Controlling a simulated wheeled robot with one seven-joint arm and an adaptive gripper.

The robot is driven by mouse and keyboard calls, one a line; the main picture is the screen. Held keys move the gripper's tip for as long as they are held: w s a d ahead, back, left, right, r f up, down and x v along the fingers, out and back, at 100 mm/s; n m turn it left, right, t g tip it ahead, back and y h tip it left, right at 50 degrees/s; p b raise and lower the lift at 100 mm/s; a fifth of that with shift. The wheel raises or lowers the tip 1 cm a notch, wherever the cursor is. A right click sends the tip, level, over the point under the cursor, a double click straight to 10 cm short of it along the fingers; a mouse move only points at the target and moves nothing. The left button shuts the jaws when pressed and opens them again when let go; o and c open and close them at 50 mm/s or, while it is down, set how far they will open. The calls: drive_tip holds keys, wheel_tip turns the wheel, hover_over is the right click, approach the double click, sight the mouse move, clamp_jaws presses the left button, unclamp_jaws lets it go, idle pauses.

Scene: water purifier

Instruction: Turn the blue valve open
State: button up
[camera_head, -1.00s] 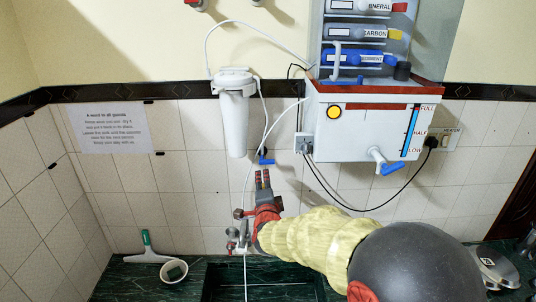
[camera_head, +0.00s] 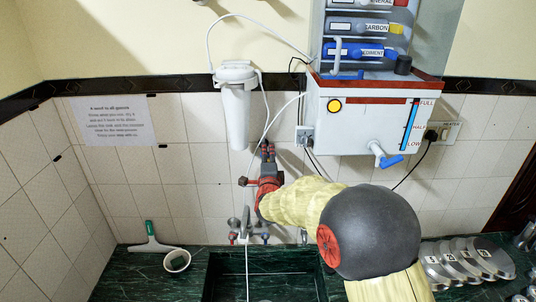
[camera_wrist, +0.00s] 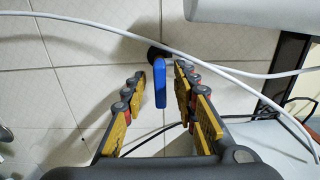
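The blue valve handle (camera_wrist: 160,83) is a flat upright lever on a dark round stem at the tiled wall. In the wrist view it lies between the fingers of my gripper (camera_wrist: 158,95), with a gap on each side. The yellow-padded fingers are spread and hold nothing. In the head view my gripper (camera_head: 267,150) is in front of the wall, right of the white filter canister's lower end, and mostly hides the valve. I cannot tell how far the fingertips are from the wall.
White tubes (camera_wrist: 225,70) cross close to the valve. The white filter canister (camera_head: 236,115) and the purifier box (camera_head: 352,125) hang on the wall. The box has its own blue-handled tap (camera_head: 390,161). Below are a sink (camera_head: 215,285), faucet and stacked metal lids (camera_head: 470,257).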

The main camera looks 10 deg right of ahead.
drive_tip(key=shift+c, duration=1.3)
drive_tip(key=c, duration=0.4)
drive_tip(key=shift+f, duration=0.1)
clamp_jaws()
